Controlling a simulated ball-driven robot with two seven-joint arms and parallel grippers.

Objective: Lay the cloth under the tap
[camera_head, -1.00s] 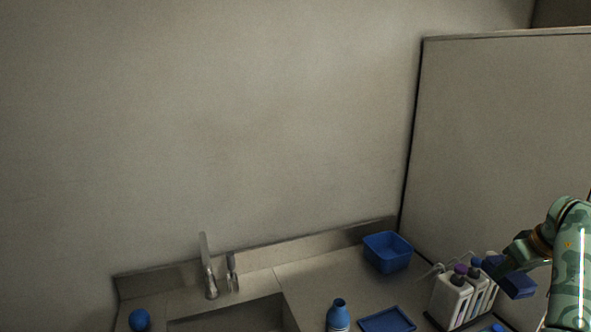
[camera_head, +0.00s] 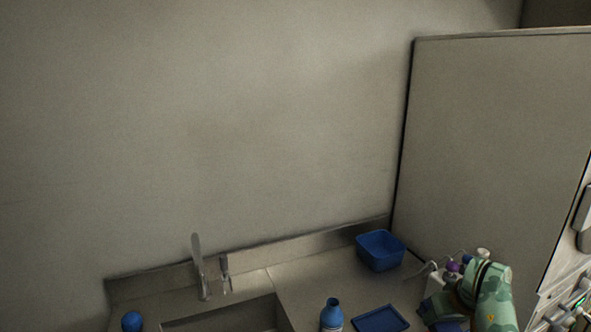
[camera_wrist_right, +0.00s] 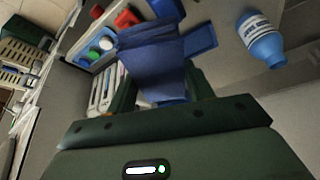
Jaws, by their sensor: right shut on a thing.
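The blue cloth (camera_wrist_right: 150,62) hangs folded between the fingers of my right gripper (camera_wrist_right: 160,88) in the right wrist view. The grey tap (camera_head: 200,268) stands at the back edge of the sink (camera_head: 240,312), well to the left of the cloth. The front of the sink is cut off by the picture's lower edge. My left gripper is not in view.
A blue bin (camera_head: 380,252) stands at the back of the counter. White bottles (camera_head: 449,270) stand by the partition. A blue round object (camera_head: 131,321) is left of the sink.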

